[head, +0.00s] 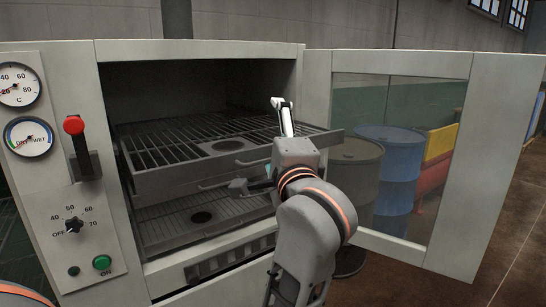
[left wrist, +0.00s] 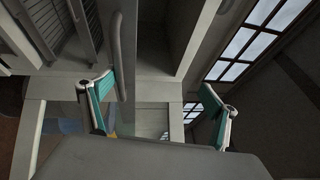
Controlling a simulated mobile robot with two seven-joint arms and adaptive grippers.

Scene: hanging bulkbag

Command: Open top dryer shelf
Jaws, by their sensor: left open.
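The dryer (head: 200,52) stands open, and its glass door (head: 455,150) is swung out to the right. The top dryer shelf (head: 160,175), a dark slatted rack, sticks out past the front opening. Its bar handle (head: 253,161) is partly hidden by my left gripper (head: 262,150). That gripper is open at the shelf front, one finger above and one below. In the left wrist view the handle bar (left wrist: 119,55) is close to the left-hand finger of the open gripper (left wrist: 158,88). I cannot tell whether they touch. My right gripper is not in view.
A lower shelf (head: 180,222) sits under the top one. The control panel (head: 50,170) with gauges and a red-topped lever (head: 78,140) is at the left. Floor (head: 510,230) is clear at the far right.

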